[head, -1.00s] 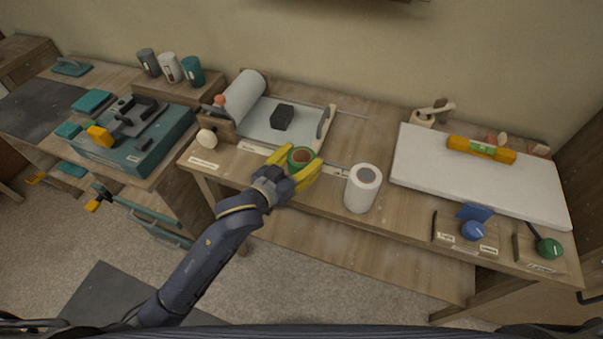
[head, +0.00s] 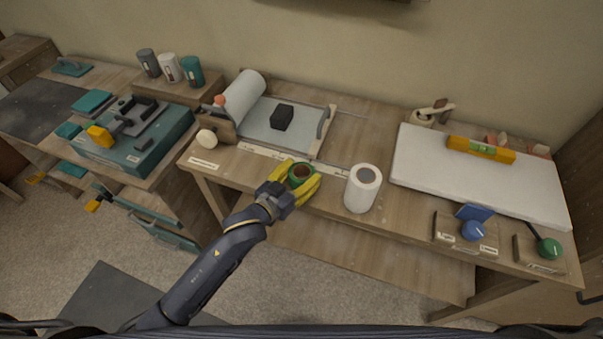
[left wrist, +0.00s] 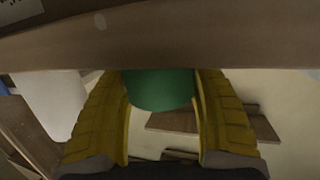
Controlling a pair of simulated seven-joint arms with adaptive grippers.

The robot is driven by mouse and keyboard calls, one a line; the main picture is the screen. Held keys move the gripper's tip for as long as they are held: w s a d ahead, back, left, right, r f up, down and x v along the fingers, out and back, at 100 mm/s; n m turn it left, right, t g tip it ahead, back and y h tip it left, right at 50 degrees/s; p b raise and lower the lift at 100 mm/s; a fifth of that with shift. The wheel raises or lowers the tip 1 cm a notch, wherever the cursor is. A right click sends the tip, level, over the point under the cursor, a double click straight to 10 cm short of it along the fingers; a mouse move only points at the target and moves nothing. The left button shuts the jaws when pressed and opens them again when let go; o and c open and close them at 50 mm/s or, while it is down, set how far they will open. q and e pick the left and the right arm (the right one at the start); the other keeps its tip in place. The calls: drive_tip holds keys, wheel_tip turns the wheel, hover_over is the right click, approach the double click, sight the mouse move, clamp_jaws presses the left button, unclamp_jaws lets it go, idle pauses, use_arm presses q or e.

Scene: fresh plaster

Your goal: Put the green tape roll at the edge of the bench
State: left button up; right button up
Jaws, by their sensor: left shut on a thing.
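The green tape roll (head: 300,184) is at the front edge of the wooden bench (head: 325,203), left of the white roll. My left gripper (head: 298,178) has its yellow fingers shut on the roll, one on each side. In the left wrist view the green roll (left wrist: 158,92) is between the two yellow fingers, close against the bench's wooden edge (left wrist: 160,45). I cannot tell whether the roll's underside rests on the bench. My right gripper is not in view.
A white roll (head: 362,190) stands upright close to the right of my left gripper. A pale labelled strip (head: 262,153) runs behind the tape roll. A black block (head: 282,117) lies on the grey sheet farther back. A white board (head: 480,175) carries a yellow level (head: 481,149).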

use_arm(q)
drive_tip(key=shift+f, duration=0.15)
drive_tip(key=o, duration=1.2)
drive_tip(key=v, duration=1.2)
